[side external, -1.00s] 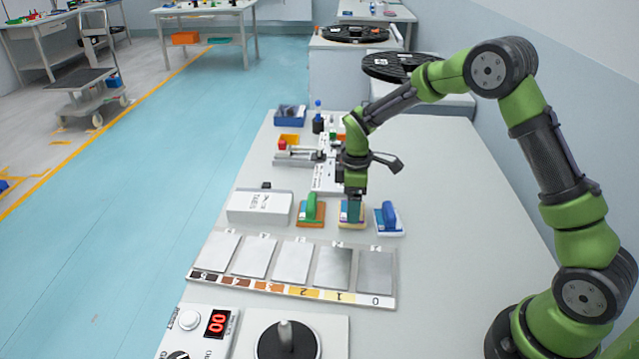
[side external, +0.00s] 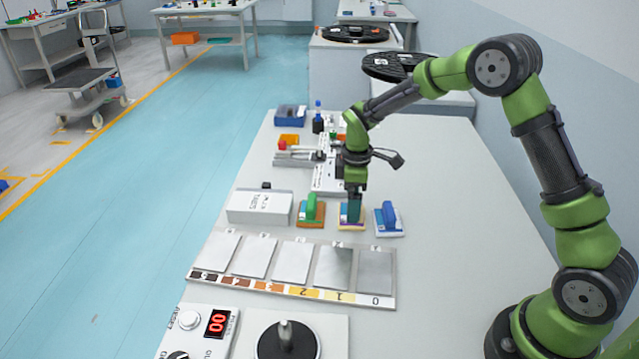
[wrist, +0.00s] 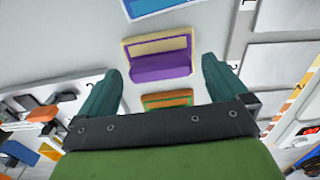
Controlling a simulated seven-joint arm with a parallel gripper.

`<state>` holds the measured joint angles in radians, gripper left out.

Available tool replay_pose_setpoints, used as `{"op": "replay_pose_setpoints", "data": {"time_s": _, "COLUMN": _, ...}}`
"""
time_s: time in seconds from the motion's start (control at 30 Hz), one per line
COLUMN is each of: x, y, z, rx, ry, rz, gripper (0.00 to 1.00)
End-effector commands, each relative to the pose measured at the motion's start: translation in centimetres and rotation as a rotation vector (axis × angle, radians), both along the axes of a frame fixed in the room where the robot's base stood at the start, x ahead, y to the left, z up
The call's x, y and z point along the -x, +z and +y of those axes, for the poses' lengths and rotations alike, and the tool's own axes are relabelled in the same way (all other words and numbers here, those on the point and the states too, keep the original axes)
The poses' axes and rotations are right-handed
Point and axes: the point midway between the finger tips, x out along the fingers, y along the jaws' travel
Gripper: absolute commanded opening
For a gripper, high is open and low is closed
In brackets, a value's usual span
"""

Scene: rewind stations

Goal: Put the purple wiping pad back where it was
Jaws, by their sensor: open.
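The purple wiping pad (wrist: 160,66) has a purple handle on a pale yellow base and rests on the table. In the side view, the purple pad (side external: 345,224) sits between the green-handled orange pad (side external: 311,212) and the blue pad (side external: 389,220), its handle partly hidden by my fingers. My gripper (side external: 354,212) points down over the purple pad. In the wrist view, my gripper (wrist: 158,72) is open, with the purple pad between its dark teal fingers and a gap on each side. The exact height of the fingertips is hard to tell.
A numbered panel strip (side external: 290,291) lies in front of the pads. A white box (side external: 259,207) stands at their left. A metal fixture (side external: 300,156) and a blue bin (side external: 290,116) are farther back. The table right of the blue pad is clear.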

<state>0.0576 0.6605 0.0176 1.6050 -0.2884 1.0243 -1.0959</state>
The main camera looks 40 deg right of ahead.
Motion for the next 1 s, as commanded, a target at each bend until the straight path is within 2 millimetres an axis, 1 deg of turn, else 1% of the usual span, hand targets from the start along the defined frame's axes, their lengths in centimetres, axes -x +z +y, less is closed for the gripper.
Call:
{"op": "replay_pose_setpoints", "data": {"time_s": 0.03, "x": -0.1, "y": 1.2, "z": 0.0, "rx": 0.000, "ry": 0.000, "rz": -0.006, "gripper": 1.00}}
{"op": "replay_pose_setpoints", "data": {"time_s": 0.3, "x": -0.1, "y": 7.0, "z": 0.0, "rx": 0.000, "ry": 0.000, "rz": -0.006, "gripper": 1.00}}
{"op": "replay_pose_setpoints", "data": {"time_s": 0.43, "x": -0.1, "y": 9.0, "z": 0.0, "rx": 0.001, "ry": 0.000, "rz": -0.004, "gripper": 1.00}}
{"op": "replay_pose_setpoints", "data": {"time_s": 0.57, "x": 0.0, "y": 10.2, "z": 0.0, "rx": -0.001, "ry": -0.001, "rz": -0.002, "gripper": 1.00}}
{"op": "replay_pose_setpoints", "data": {"time_s": 0.67, "x": 0.5, "y": 11.4, "z": 0.2, "rx": -0.005, "ry": -0.027, "rz": -0.021, "gripper": 1.00}}
{"op": "replay_pose_setpoints", "data": {"time_s": 0.77, "x": 2.1, "y": 13.7, "z": 0.8, "rx": -0.019, "ry": -0.107, "rz": -0.070, "gripper": 1.00}}
{"op": "replay_pose_setpoints", "data": {"time_s": 0.83, "x": 4.0, "y": 15.8, "z": 1.4, "rx": -0.041, "ry": -0.198, "rz": -0.122, "gripper": 1.00}}
{"op": "replay_pose_setpoints", "data": {"time_s": 0.87, "x": 4.9, "y": 16.7, "z": 1.6, "rx": -0.053, "ry": -0.245, "rz": -0.145, "gripper": 1.00}}
{"op": "replay_pose_setpoints", "data": {"time_s": 0.9, "x": 6.4, "y": 17.8, "z": 2.0, "rx": -0.074, "ry": -0.309, "rz": -0.177, "gripper": 1.00}}
{"op": "replay_pose_setpoints", "data": {"time_s": 0.97, "x": 8.5, "y": 19.2, "z": 2.5, "rx": -0.108, "ry": -0.407, "rz": -0.225, "gripper": 1.00}}
{"op": "replay_pose_setpoints", "data": {"time_s": 1.0, "x": 10.0, "y": 20.0, "z": 2.9, "rx": -0.136, "ry": -0.474, "rz": -0.256, "gripper": 1.00}}
